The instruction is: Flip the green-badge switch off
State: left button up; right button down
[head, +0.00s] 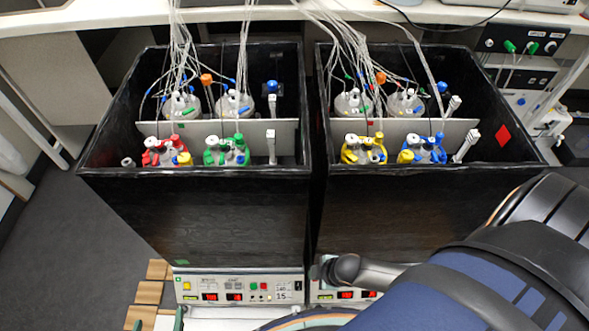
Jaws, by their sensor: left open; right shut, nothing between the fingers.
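The green badge (181,262) is a small square low on the front of the left black box. Below it is the left control panel (240,287), with red displays, small buttons and a yellow key. A small dark switch (298,286) sits at this panel's right end; its position is too small to tell. My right gripper (322,270) comes in from the right. It is shut and empty, its tip in front of the right unit's panel (314,284) and a little right of the switch. Whether it touches anything cannot be told.
Two open black boxes, left (210,215) and right (400,215), stand side by side, holding several colour-capped vessels with tubes above. A red badge (502,135) is on the right box. Wooden pieces (150,292) lie left of the panel. Floor at left is clear.

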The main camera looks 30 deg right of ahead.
pick_arm(q)
jog(key=w+d+r+m+t+h+b, duration=0.1)
jog(key=w+r+m+t+h+b, duration=0.3)
jog(key=r+t+b, duration=0.65)
jog(key=s+d+r+m+h+b, duration=0.1)
jog(key=s+r+m+h+b, duration=0.2)
jog(key=r, duration=0.3)
jog(key=s+d+r+m+t+h+b, duration=0.1)
jog(key=s+r+m+h+b, duration=0.1)
jog(key=r+h+b, duration=0.3)
jog(key=shift+s+r+m, duration=0.4)
jog(key=shift+s+r, duration=0.2)
